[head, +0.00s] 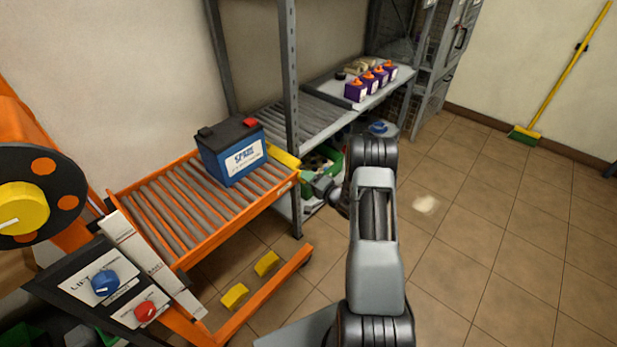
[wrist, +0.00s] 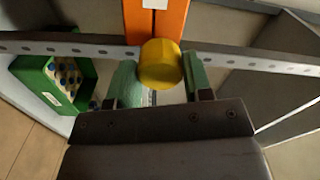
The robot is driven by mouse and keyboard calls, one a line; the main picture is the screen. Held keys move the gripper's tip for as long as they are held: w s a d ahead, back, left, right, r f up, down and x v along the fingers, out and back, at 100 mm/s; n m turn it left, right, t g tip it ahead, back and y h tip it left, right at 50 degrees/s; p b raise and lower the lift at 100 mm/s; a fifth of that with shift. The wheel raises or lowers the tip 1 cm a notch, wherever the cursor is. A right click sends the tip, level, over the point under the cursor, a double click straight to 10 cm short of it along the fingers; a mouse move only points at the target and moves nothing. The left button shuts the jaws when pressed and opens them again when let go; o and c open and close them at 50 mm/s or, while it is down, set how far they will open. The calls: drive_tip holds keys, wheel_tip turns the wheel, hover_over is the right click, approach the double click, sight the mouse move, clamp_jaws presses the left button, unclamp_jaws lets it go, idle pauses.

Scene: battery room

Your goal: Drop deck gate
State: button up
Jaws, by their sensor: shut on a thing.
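The orange roller deck (head: 190,252) of the lift cart stands at the left. A yellow bar (head: 284,156), which looks like the deck gate, is at its far right end beside the battery. My gripper (head: 312,184) is at that end of the deck, just outside it. In the wrist view, my gripper's green fingers (wrist: 160,76) are shut on a round yellow knob (wrist: 160,66). An orange upright part (wrist: 156,22) with a white label is behind the knob. The link between knob and bar is hidden in the head view.
A blue battery (head: 232,155) stands on the deck's far end. A grey rack post (head: 290,80) and shelf (head: 325,118) are close beyond my gripper. A green crate (wrist: 52,82) is below the shelf.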

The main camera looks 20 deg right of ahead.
drive_tip(key=m+p, duration=0.1)
drive_tip(key=m, duration=0.3)
drive_tip(key=shift+m+p, duration=0.35)
drive_tip(key=shift+m, duration=0.35)
drive_tip(key=o, duration=0.9)
drive_tip(key=shift+o, duration=0.2)
drive_tip(key=p+v, duration=0.1)
drive_tip(key=v, duration=1.2)
drive_tip(key=shift+s+p, duration=0.3)
drive_tip(key=shift+s, duration=0.05)
drive_tip(key=shift+d, duration=0.1)
